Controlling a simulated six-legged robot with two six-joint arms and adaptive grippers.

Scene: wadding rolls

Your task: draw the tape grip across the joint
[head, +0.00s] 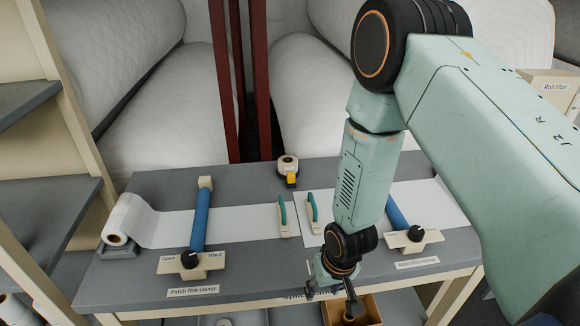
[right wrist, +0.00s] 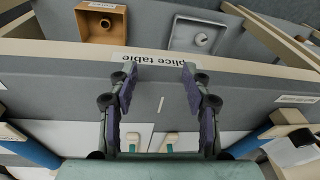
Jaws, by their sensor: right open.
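A tape roll with a yellow grip (head: 291,180) stands at the back middle of the splice table (head: 150,275). Two white film sheets, left (head: 240,224) and right (head: 345,200), meet near the middle of the table. A green-handled cream piece (head: 283,215) lies at the left sheet's end, and a similar one (head: 312,212) lies on the right sheet. My right gripper (head: 332,292) is over the table's front edge, nearer me than the sheets. In the right wrist view its fingers (right wrist: 160,78) are spread and empty. My left gripper is not in view.
Blue bars, left (head: 200,220) and right (head: 397,212), cross the sheets, each with a knob block. A white roll (head: 128,220) sits at the table's left end. An orange-brown box (right wrist: 101,22) and a grey tray (right wrist: 198,36) lie below the front edge.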

